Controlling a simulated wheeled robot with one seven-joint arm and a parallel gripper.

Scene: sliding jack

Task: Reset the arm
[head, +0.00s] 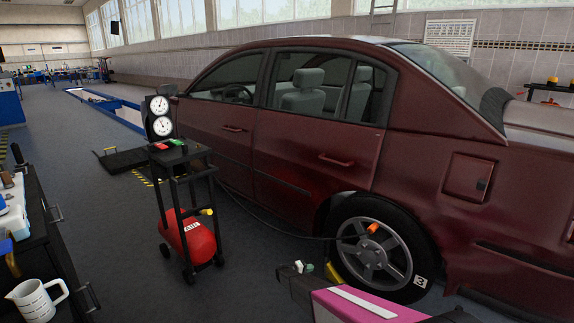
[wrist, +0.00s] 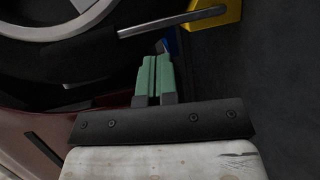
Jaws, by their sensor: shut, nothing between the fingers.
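My gripper shows in the wrist view (wrist: 153,66), with its two green fingers shut together and nothing between them. The fingers point toward the floor beside a car wheel. In the head view, a small green part of my gripper (head: 309,268) shows at the lower middle, left of the rear wheel (head: 372,262). Much of my arm is outside the head view.
A dark red car (head: 285,135) fills the right. A black cart with a red tank (head: 188,236) stands left. A bench with a white jug (head: 37,301) is at far left.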

